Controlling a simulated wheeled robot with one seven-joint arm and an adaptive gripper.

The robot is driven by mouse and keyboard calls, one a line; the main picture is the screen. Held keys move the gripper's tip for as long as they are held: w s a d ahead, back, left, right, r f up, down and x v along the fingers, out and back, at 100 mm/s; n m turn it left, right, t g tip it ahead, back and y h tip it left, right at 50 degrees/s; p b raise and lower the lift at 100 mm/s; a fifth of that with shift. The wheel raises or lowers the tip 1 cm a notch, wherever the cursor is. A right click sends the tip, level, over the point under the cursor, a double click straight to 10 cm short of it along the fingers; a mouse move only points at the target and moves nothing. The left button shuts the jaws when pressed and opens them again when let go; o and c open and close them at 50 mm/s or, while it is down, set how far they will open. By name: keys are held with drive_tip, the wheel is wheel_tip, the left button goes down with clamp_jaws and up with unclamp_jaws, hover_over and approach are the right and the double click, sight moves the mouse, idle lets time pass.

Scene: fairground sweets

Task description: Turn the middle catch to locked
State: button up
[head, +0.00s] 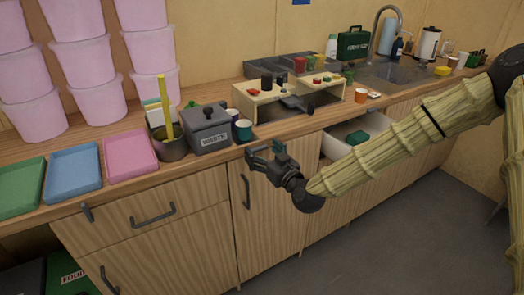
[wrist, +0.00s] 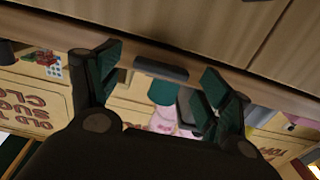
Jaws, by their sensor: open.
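My gripper (head: 262,152) is open in front of the wooden counter's front edge, above a cabinet door. In the wrist view my gripper (wrist: 163,60) has its two green-padded fingers spread wide. A dark bar-shaped catch (wrist: 160,69) shows in the gap between them, lying lengthwise along a wooden strip. The fingers look clear of it, though the distance is hard to tell. In the head view my gripper hides that spot. Another dark catch (head: 87,212) hangs under the counter edge at the left, beside a drawer.
The counter above holds a grey waste bin (head: 209,130), a teal cup (head: 243,130), a small wooden stand (head: 285,98) and coloured trays (head: 130,155). A white drawer (head: 345,139) stands open to the right, behind my arm. The floor in front is clear.

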drive_tip(key=shift+w+a, duration=0.15)
drive_tip(key=shift+w, duration=0.1)
drive_tip(key=c, duration=1)
